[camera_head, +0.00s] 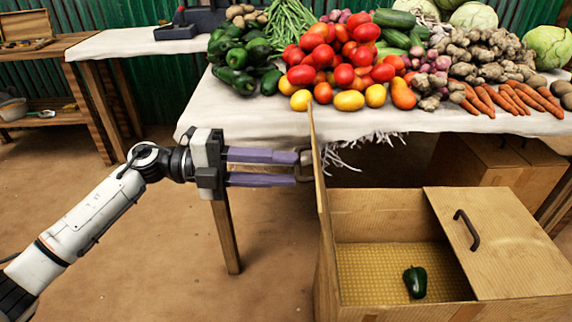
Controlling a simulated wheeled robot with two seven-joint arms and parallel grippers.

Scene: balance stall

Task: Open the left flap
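The cardboard box (385,316) stands at the lower right. Its left flap (319,180) stands up nearly on end and shows almost edge-on. The left flap's dark handle (304,156) is on the side facing my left gripper. My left gripper (298,168) reaches in from the left, its two purple fingers apart with a gap between them. Its fingertips are at the handle, close against the flap; exact contact is hard to see. My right gripper is not in view.
The box's right flap (520,245) lies flat with a dark handle (467,230). A green pepper (415,281) lies inside the box. The cloth-covered vegetable table (240,115) stands behind. Another closed box (490,160) is under it. Floor at left is clear.

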